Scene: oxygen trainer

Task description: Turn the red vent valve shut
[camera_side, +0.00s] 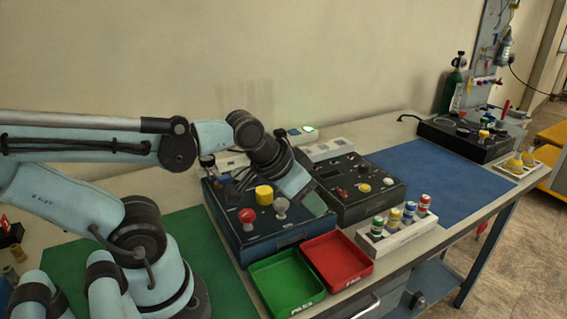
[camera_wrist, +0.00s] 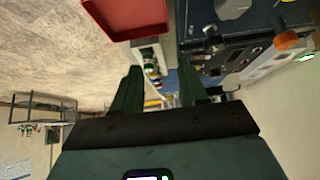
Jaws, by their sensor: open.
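A red round knob (camera_side: 247,215) stands on the dark blue control box (camera_side: 262,238) in the side view, left of my gripper. Small red fittings (camera_side: 484,82) and an upright red handle (camera_side: 506,107) show at the far right, by the green cylinder (camera_side: 452,90). I cannot tell which red part is the vent valve. My gripper (camera_side: 314,203) is above the right part of the blue box, tilted down to the right. In the wrist view its two dark green fingers (camera_wrist: 158,78) are apart, with nothing between them.
A yellow knob (camera_side: 264,194) and a grey knob (camera_side: 280,208) stand on the blue box. Green (camera_side: 287,284) and red (camera_side: 337,262) trays lie in front. A black panel box (camera_side: 360,190) and a white rack of coloured bottles (camera_side: 398,232) are to the right. The blue mat (camera_side: 440,175) is clear.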

